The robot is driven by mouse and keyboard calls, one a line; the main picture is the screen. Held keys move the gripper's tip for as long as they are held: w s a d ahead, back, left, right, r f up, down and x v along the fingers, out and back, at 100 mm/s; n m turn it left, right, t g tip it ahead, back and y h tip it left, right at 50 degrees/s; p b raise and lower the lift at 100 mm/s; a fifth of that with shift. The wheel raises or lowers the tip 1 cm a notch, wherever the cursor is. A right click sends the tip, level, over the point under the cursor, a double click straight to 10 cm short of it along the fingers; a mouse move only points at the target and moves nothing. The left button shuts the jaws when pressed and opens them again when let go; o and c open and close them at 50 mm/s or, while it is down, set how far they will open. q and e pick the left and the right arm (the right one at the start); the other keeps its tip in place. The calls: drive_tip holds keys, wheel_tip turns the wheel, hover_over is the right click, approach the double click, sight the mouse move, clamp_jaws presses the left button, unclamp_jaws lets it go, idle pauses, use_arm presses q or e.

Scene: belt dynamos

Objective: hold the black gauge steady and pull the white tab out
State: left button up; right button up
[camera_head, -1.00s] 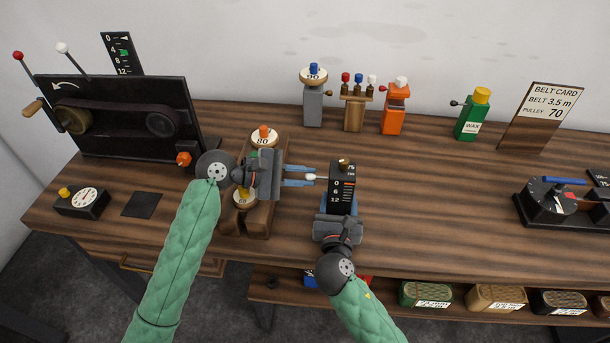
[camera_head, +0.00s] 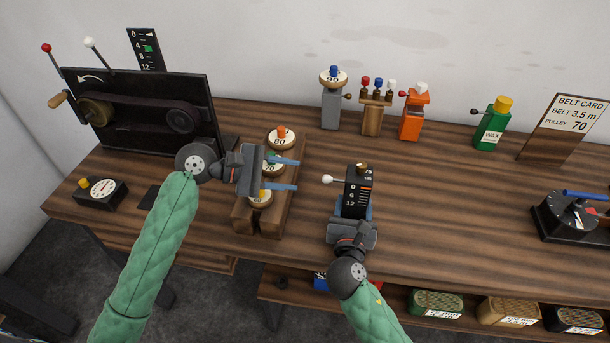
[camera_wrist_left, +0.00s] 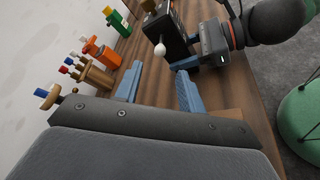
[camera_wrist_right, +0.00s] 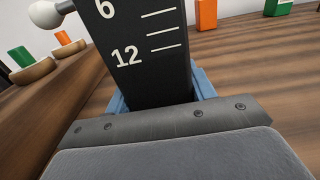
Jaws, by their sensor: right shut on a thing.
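The black gauge (camera_head: 358,188) stands upright on the bench with its marked face toward me. The white tab (camera_head: 328,179) is a round knob on a short stem at its left side; the left wrist view also shows the knob (camera_wrist_left: 160,50). My right gripper (camera_head: 353,210) is shut on the lower part of the gauge, with blue fingers on both sides in the right wrist view (camera_wrist_right: 160,95). My left gripper (camera_head: 298,174) is open and empty, left of the white tab and apart from it, its fingers pointing toward it.
A wooden stand with several pulleys (camera_head: 249,220) lies under my left gripper. A belt machine (camera_head: 140,110) stands at the left.

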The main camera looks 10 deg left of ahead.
use_arm(q)
drive_tip(key=shift+v, duration=2.25)
use_arm(e)
drive_tip(key=shift+f, duration=0.15)
use_arm(q)
drive_tip(key=shift+f, duration=0.1)
use_arm(e)
drive_tip(key=o, duration=1.5)
drive_tip(key=shift+c, duration=0.2)
